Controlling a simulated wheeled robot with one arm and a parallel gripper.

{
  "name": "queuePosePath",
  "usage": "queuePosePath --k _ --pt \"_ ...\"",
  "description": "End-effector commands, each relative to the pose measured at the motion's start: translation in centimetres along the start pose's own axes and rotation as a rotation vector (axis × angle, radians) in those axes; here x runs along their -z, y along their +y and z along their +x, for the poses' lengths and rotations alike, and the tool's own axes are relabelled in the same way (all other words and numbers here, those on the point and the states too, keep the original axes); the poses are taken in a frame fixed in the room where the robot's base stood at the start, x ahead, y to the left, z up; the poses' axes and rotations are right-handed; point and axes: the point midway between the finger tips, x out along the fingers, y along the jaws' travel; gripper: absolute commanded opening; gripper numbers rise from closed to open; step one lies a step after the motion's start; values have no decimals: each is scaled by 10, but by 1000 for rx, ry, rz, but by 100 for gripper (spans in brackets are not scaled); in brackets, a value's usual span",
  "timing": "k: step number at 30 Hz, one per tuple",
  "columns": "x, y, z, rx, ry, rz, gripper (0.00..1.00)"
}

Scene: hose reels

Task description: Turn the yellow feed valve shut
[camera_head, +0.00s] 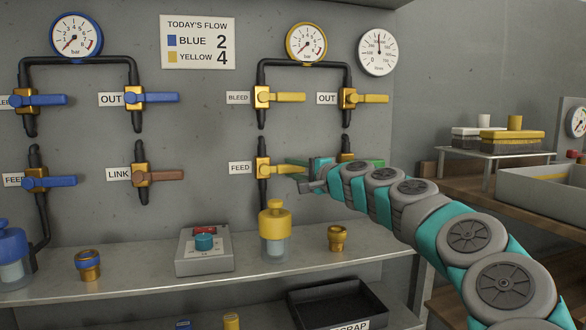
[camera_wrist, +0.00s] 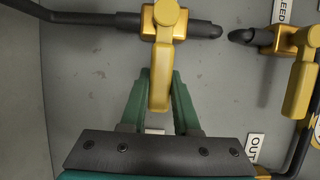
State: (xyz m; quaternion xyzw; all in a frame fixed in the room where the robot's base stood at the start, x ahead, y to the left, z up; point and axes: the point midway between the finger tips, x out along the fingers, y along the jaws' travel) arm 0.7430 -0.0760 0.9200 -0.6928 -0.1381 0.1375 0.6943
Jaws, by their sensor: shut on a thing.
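The yellow feed valve (camera_head: 263,168) is on the wall panel beside the FEED label (camera_head: 240,168). Its yellow lever points right, square across the vertical black pipe. My gripper (camera_head: 298,168) reaches in from the right and is shut on the lever's outer part. In the wrist view the yellow lever (camera_wrist: 160,80) lies between the two green fingers of my gripper (camera_wrist: 160,98), and its pivot is beyond the fingertips. The lever's far end is partly hidden by my gripper in the head view.
The yellow BLEED valve (camera_head: 263,97) and OUT valve (camera_head: 350,98) are above, with levers pointing right. Another valve (camera_head: 345,157) behind my arm is mostly hidden. The LINK valve (camera_head: 141,175) is to the left. A yellow-capped bottle (camera_head: 275,222) stands on the shelf just below.

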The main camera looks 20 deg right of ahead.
Motion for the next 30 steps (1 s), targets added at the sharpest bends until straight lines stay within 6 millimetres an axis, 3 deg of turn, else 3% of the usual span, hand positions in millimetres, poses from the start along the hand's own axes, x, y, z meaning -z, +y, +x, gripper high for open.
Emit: queuePosePath --k 14,15,23,30 --pt "0 2 0 4 0 14 0" --pt "0 2 0 4 0 14 32" --pt "0 2 0 4 0 13 60" --pt "0 1 0 4 0 12 60"
